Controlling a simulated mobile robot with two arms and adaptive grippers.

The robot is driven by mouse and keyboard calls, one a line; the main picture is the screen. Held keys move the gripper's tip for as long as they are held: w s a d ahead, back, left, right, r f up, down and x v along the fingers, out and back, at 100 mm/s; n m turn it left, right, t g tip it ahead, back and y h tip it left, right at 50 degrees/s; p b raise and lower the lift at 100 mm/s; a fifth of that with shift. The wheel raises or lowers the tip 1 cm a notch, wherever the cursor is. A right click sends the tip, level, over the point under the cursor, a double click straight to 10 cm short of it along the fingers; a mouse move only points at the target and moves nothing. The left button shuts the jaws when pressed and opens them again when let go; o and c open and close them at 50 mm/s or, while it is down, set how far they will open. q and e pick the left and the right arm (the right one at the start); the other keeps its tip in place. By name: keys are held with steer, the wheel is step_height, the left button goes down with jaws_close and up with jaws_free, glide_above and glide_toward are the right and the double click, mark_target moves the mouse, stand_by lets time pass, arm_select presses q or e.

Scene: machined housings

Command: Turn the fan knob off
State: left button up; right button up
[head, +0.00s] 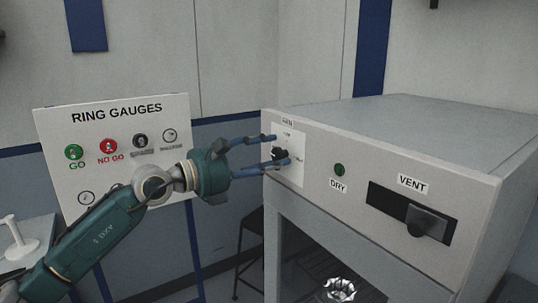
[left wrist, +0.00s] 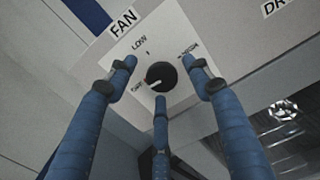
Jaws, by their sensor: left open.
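The black fan knob (head: 279,154) sits on a white plate (head: 292,171) at the left of the grey panel's front. In the left wrist view the knob (left wrist: 163,73) is below the FAN and LOW labels, and a white mark on it points toward the lower left, near a small label (left wrist: 136,90) too blurred to read surely. My left gripper (head: 281,149) has three blue fingers, open and spread around the knob; in the left wrist view the fingertips (left wrist: 161,70) look apart from it. Whether any finger touches it, I cannot tell. My right gripper is not in view.
A green DRY button (head: 339,170) and a VENT slot with a dark handle (head: 427,222) are right of the knob. A RING GAUGES board (head: 112,180) stands behind my left arm. A shiny metal part (head: 340,289) lies below the panel, inside the cabinet.

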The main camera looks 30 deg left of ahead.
arm_select(q)
steer(key=c, duration=1.1)
steer(key=shift+r+n, duration=0.1)
steer(key=shift+n, duration=0.7)
steer(key=o, duration=1.1)
steer(key=shift+s+a, duration=0.2)
steer(key=shift+s, duration=0.3)
steer(key=v, duration=1.1)
